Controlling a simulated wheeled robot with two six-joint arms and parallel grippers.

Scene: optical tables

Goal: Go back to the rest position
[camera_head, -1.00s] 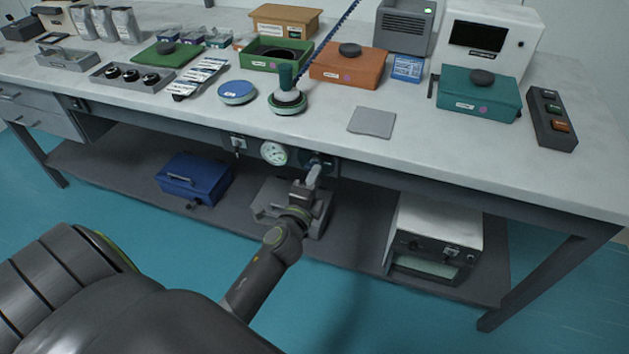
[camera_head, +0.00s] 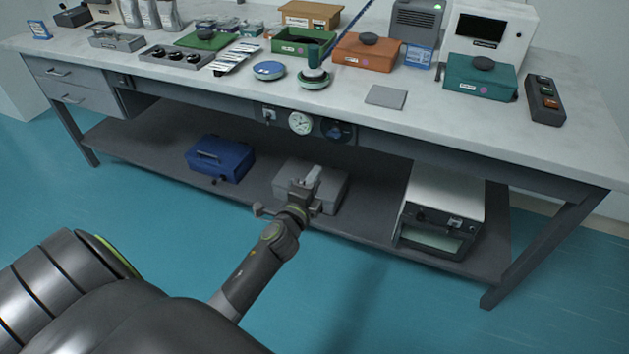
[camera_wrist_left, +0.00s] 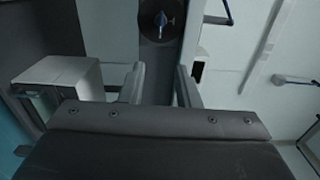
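My left gripper (camera_head: 312,180) is in front of the bench, below the level of its front panel. In the head view it overlaps a grey case on the lower shelf. In the left wrist view its two fingers (camera_wrist_left: 160,88) stand apart with nothing between them, so it is open and empty. A dark round knob (camera_wrist_left: 161,19) on the panel shows beyond the fingers. The same panel carries a dark round knob (camera_head: 337,129) in the head view, clear of the gripper. My right gripper is not in view.
The bench (camera_head: 460,128) holds several boxes and instruments. Its lower shelf (camera_head: 370,225) carries a blue case (camera_head: 222,158), the grey case (camera_head: 330,190) and a white instrument (camera_head: 445,200). A gauge (camera_head: 300,123) is on the front panel. The teal floor (camera_head: 370,310) in front is clear.

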